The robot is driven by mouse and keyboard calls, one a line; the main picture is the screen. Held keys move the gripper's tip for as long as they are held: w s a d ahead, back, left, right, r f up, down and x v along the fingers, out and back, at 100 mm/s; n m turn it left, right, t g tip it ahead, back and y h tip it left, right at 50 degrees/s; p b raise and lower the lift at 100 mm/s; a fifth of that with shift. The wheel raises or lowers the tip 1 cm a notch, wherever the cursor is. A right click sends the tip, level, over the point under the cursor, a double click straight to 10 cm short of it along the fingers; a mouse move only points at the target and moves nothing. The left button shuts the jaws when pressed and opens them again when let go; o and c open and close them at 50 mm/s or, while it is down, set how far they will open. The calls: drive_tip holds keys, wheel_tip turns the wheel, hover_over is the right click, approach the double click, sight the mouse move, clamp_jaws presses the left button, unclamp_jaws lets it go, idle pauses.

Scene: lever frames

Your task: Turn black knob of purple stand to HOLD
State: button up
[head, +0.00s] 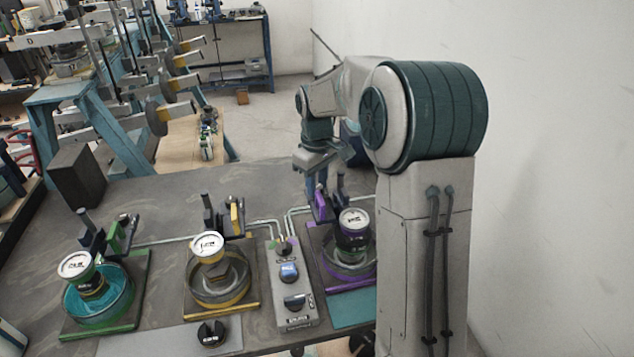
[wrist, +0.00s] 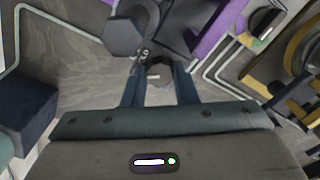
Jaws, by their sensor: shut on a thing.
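The purple stand (head: 312,236) is at the right of the bench in the head view, with a white-faced gauge (head: 354,219) and a glass bowl on it. Its purple bracket (wrist: 209,32) shows at the top of the wrist view. My gripper (head: 317,188) is at the back of this stand, reaching down. In the wrist view my gripper (wrist: 158,88) has its two fingers on either side of a small black knob (wrist: 160,72) with a short white mark, and is shut on it. The lettering beside the knob is too small to read, so I cannot tell its setting.
A yellow stand (head: 251,308) and a green stand (head: 140,300) stand to the left. A grey control box (head: 297,322) with knobs sits between the yellow and purple stands. Thin pipes (head: 262,222) run behind. My arm hides the bench's right end; a wall is at right.

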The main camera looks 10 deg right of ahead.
drive_tip(key=shift+m, duration=1.9)
drive_tip(key=o, duration=0.7)
drive_tip(key=shift+r, duration=0.1)
wheel_tip(320, 180, up, 14)
